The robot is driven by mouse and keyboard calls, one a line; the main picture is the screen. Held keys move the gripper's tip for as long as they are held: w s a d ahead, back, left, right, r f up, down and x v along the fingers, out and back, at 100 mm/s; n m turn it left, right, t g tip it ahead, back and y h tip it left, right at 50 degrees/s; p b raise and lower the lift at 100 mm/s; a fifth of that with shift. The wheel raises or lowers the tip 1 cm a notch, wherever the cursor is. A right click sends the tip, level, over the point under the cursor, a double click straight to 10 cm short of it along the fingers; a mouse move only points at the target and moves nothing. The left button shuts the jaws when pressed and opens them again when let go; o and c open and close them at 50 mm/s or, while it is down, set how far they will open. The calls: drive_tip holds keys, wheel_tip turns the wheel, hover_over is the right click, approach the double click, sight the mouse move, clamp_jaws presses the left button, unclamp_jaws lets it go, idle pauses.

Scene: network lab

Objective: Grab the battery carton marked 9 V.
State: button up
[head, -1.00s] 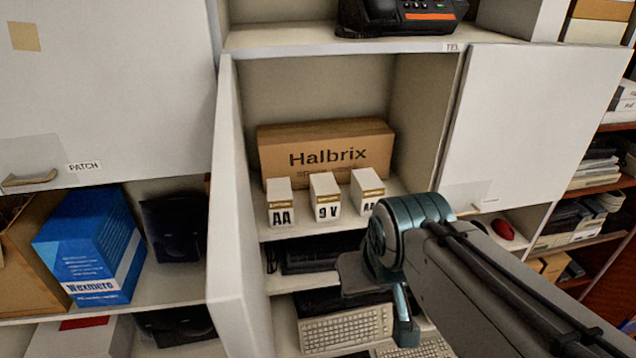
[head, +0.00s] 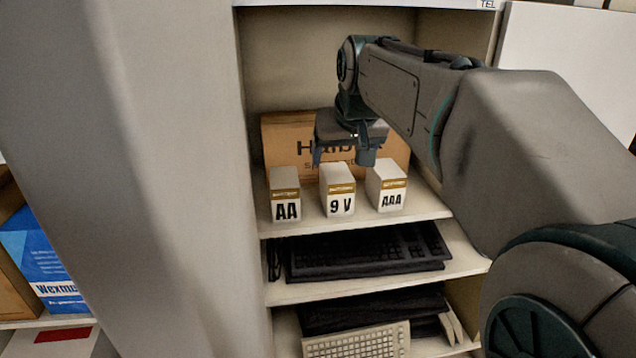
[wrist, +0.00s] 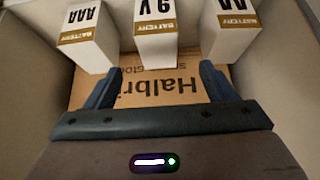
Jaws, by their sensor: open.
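The 9 V battery carton (head: 338,190) is a small white box with a gold band. It stands upright on the cabinet shelf between the AA carton (head: 286,194) and the AAA carton (head: 387,187). My gripper (head: 345,160) is open and empty, above and just behind the 9 V carton in the head view. In the wrist view, which is upside down, the 9 V carton (wrist: 155,32) lies ahead between the lines of my open fingertips (wrist: 158,80). The AAA carton (wrist: 86,38) is at left and the AA carton (wrist: 229,28) at right.
A brown Halbrix box (head: 282,140) stands behind the cartons. Cabinet side walls close in both sides, and an open door (head: 150,180) stands at left. Black keyboards (head: 365,250) lie on the shelf below. The cartons have narrow gaps between them.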

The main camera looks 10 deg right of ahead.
sight(338, 173)
drive_tip(key=x, duration=0.7)
drive_tip(key=shift+w+d+p+x, duration=0.1)
drive_tip(key=shift+p+x, duration=0.35)
drive_tip(key=shift+x, duration=0.9)
drive_tip(key=shift+w+d+p+x, duration=0.1)
drive_tip(key=shift+p+x, duration=0.35)
drive_tip(key=shift+x, duration=0.95)
drive_tip(key=shift+r, duration=0.15)
drive_tip(key=c, duration=1.2)
